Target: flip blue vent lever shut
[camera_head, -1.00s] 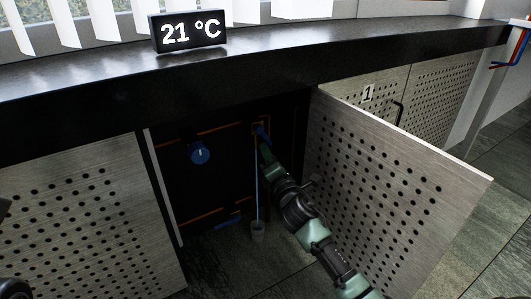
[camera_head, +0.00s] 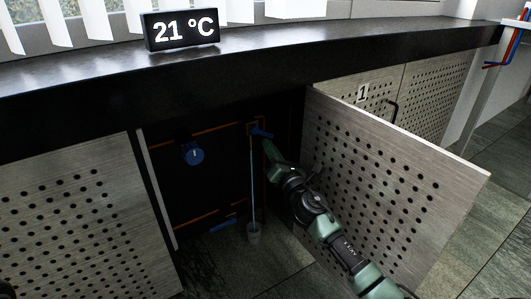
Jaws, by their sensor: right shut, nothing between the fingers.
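The small blue vent lever (camera_head: 260,133) sits high inside the open cabinet, at the top of a thin light blue tube (camera_head: 252,185). It points out to the right, and its exact angle is hard to tell. My right gripper (camera_head: 267,144) is shut and empty, just below and right of the lever. It looks close to it, but I cannot tell whether they touch. My right arm comes in from the lower right.
A round blue knob (camera_head: 193,153) is left of the lever. A small cup (camera_head: 254,233) stands under the tube. The open perforated door (camera_head: 380,190) is close along the arm's right. The dark counter (camera_head: 230,80) overhangs the opening. Another perforated panel (camera_head: 75,215) is at left.

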